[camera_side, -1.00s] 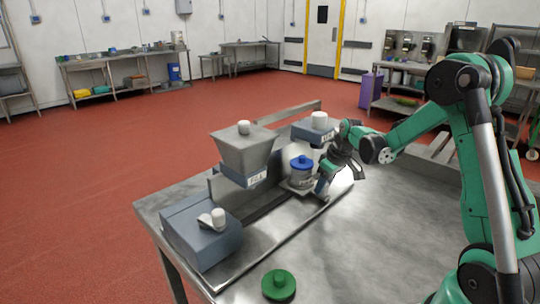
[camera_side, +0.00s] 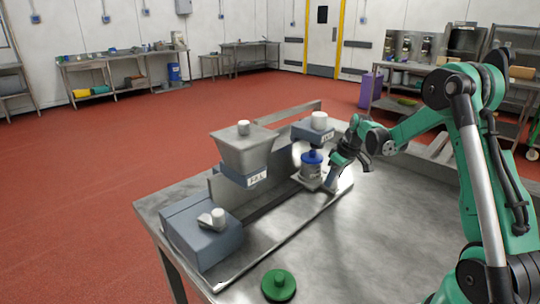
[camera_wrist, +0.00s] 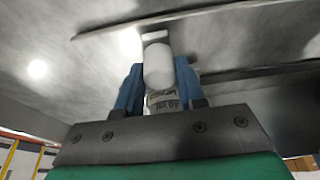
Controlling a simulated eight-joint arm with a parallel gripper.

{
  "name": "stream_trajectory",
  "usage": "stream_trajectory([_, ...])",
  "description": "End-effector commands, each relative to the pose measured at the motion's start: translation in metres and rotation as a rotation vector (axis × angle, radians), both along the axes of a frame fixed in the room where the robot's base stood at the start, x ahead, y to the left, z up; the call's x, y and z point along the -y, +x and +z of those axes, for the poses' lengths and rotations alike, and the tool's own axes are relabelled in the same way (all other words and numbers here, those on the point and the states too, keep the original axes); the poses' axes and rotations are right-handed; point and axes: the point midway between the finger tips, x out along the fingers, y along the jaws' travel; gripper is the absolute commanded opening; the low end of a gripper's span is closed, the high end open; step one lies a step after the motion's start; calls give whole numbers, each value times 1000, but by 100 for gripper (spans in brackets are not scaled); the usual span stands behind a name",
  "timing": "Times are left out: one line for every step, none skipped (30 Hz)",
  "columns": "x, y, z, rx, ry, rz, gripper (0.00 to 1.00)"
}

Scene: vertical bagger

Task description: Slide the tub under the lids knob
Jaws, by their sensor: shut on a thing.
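The grey tub (camera_side: 311,172) with a blue top stands upright on a small metal carriage at the far end of the rail in the side view. It is beside and just below the grey-blue lids box (camera_side: 311,134), which carries a white lids knob (camera_side: 319,120). My gripper (camera_side: 332,180) is low at the tub's right side. In the wrist view my blue fingers (camera_wrist: 160,88) are shut around a white upright handle (camera_wrist: 158,66). A pale labelled surface (camera_wrist: 163,100) shows between the fingers. Whether the tub is fully under the knob is hard to tell.
The fill hopper (camera_side: 245,152) with its own white knob stands left of the tub. A grey-blue box (camera_side: 203,235) with a white knob is at the near left end. A green knobbed disc (camera_side: 278,285) lies at the table's front. The table's right side (camera_side: 390,230) is clear.

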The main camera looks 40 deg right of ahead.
Motion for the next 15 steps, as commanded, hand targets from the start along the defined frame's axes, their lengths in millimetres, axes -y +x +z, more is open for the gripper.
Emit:
stream_trajectory([1, 0, 0, 2, -1, 0, 0])
stream_trajectory([1, 0, 0, 2, -1, -1, 0])
stream_trajectory([3, 0, 0, 2, -1, -1, 0])
stream_trajectory([4, 0, 0, 2, 0, -2, 0])
stream_trajectory([5, 0, 0, 2, 0, -2, 0])
stream_trajectory([8, 1, 0, 2, 0, -2, 0])
stream_trajectory([9, 1, 0, 2, 0, -2, 0])
stream_trajectory([11, 1, 0, 2, -1, -1, 0])
stream_trajectory([14, 1, 0, 2, -1, -1, 0])
stream_trajectory([16, 1, 0, 2, -1, -1, 0])
stream_trajectory([17, 1, 0, 2, -1, -1, 0])
stream_trajectory([19, 1, 0, 2, 0, -2, 0])
stream_trajectory([20, 0, 0, 2, 0, -1, 0])
stream_trajectory([20, 0, 0, 2, 0, -1, 0])
stream_trajectory([20, 0, 0, 2, 0, -1, 0])
